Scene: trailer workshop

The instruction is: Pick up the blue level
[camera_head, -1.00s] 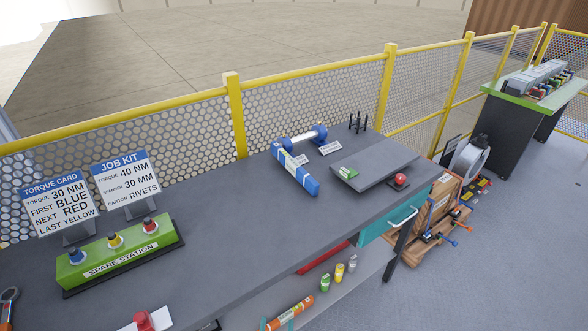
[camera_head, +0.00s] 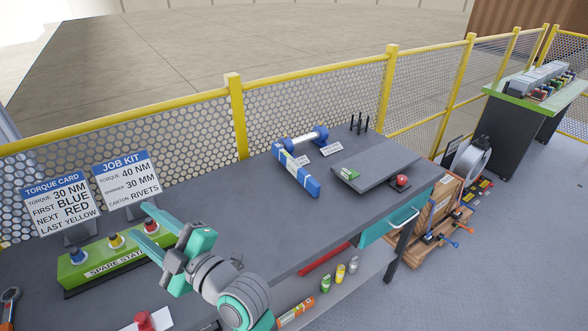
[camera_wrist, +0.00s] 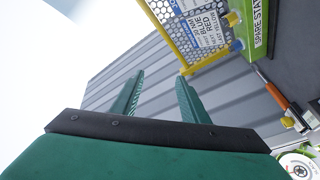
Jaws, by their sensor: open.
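The blue level (camera_head: 308,183) is a long blue bar with pale label patches. It lies on the grey workbench (camera_head: 265,205), slanting from the back towards the front right. My gripper (camera_head: 146,231) is in the head view, above the bench's left part in front of the green spare station. It is well to the left of the level, open and empty. In the wrist view its two green fingers (camera_wrist: 160,80) are spread apart with nothing between them. The level is not visible in the wrist view.
A blue-ended roller (camera_head: 304,137) is behind the level, with small label cards beside it. A grey raised plate (camera_head: 376,164) and red button (camera_head: 402,180) are to its right. The green spare station (camera_head: 78,272) is left. A yellow-railed mesh fence (camera_head: 190,130) runs behind the bench.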

